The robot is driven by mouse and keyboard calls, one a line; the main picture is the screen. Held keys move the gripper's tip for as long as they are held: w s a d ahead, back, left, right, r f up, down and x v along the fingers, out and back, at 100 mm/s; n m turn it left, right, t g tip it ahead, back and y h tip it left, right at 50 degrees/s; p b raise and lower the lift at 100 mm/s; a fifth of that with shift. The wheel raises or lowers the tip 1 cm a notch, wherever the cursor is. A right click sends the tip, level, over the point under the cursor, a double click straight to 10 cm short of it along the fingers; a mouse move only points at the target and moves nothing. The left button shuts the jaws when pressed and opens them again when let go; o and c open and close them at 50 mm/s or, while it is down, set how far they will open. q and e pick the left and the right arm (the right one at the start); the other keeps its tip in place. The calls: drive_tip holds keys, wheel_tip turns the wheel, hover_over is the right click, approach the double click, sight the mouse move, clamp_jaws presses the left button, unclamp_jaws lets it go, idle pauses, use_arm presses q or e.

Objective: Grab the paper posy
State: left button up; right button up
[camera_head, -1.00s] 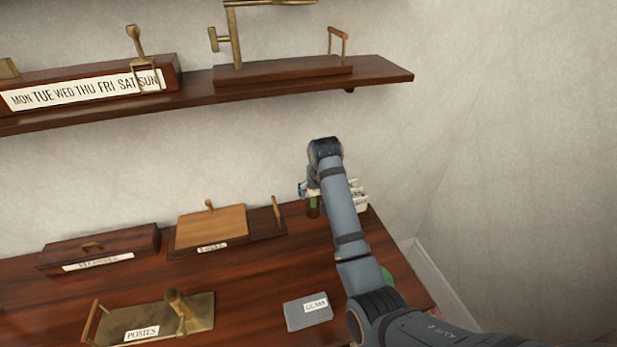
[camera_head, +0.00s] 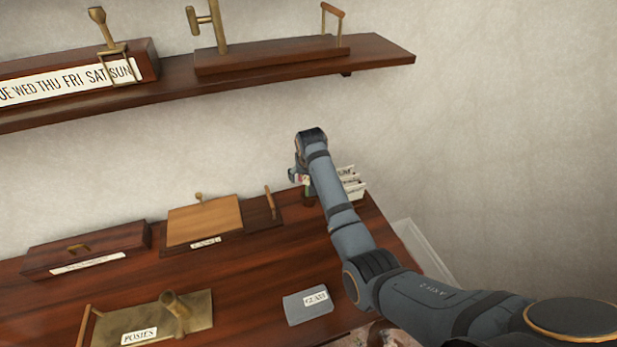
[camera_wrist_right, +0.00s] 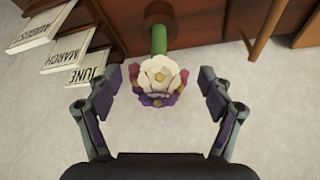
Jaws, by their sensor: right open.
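The paper posy (camera_wrist_right: 160,76) shows in the right wrist view, with white petals, purple and pink ones around them, and a green stem running up to a round brown base. My right gripper (camera_wrist_right: 158,84) is open, with one finger on each side of the flower head. I see no clear contact between the fingers and the petals. In the head view my right gripper (camera_head: 299,177) is at the table's back right corner, and my arm hides most of the posy. My left gripper is not in view.
Month cards (camera_wrist_right: 65,50) stand close beside the posy. A wooden shelf (camera_head: 380,52) hangs above the table (camera_head: 250,265). On the table are a brass posies plate (camera_head: 200,308), a grey glass-labelled card (camera_head: 300,305), a wooden box (camera_head: 110,240) and a tan board (camera_head: 205,220).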

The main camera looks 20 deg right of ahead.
drive_tip(key=x, duration=0.3)
drive_tip(key=shift+w+d+f, duration=0.1)
drive_tip(key=shift+w+f, duration=0.05)
drive_tip(key=shift+f, duration=0.1)
drive_tip(key=c, duration=0.3)
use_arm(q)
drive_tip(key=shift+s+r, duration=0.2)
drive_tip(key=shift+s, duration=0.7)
use_arm(e)
drive_tip(key=c, duration=0.9)
